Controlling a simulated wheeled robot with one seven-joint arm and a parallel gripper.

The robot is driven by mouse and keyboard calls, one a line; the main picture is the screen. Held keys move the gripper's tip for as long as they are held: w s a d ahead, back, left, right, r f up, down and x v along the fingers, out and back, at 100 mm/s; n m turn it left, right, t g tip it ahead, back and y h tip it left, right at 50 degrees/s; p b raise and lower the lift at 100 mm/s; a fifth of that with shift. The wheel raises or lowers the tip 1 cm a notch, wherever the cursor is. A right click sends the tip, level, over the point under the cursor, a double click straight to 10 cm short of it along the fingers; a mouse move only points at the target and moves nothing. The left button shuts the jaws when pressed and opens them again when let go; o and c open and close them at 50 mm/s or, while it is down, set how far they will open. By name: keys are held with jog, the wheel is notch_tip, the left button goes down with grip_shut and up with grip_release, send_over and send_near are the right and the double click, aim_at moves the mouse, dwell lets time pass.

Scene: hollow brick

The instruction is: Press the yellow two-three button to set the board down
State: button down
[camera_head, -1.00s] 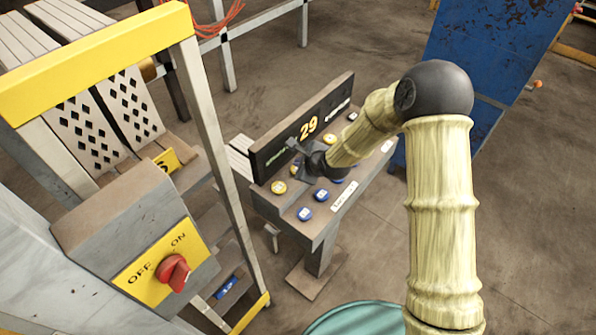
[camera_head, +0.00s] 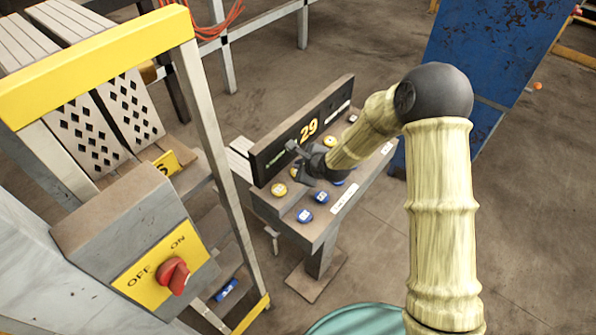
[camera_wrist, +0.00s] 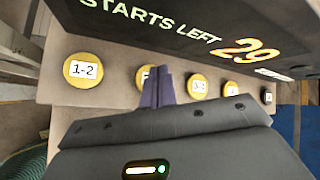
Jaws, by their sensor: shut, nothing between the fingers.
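The console (camera_head: 318,228) has a row of yellow buttons below its upright display panel (camera_head: 268,157). In the wrist view the yellow button marked 1-2 (camera_wrist: 83,70) is fully clear at the left. The yellow button to its right (camera_wrist: 147,76) is partly covered by my fingers, and its label is mostly hidden. My gripper (camera_head: 292,149) is shut and empty, over the console near the panel. Its closed fingers also show in the wrist view (camera_wrist: 160,82). I cannot tell whether they touch the button.
Further yellow buttons (camera_wrist: 197,87) continue to the right. Blue buttons (camera_head: 304,215) lie along the console's front. The panel reads "STARTS LEFT 29". A yellow OFF/ON switch box (camera_head: 158,262) and a yellow-topped frame (camera_head: 100,62) stand at the left. A blue board (camera_head: 490,50) stands behind.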

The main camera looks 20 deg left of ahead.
jog(key=shift+s, duration=0.1)
dwell(0.7)
jog(key=shift+f+b, duration=0.4)
jog(key=shift+f, duration=0.05)
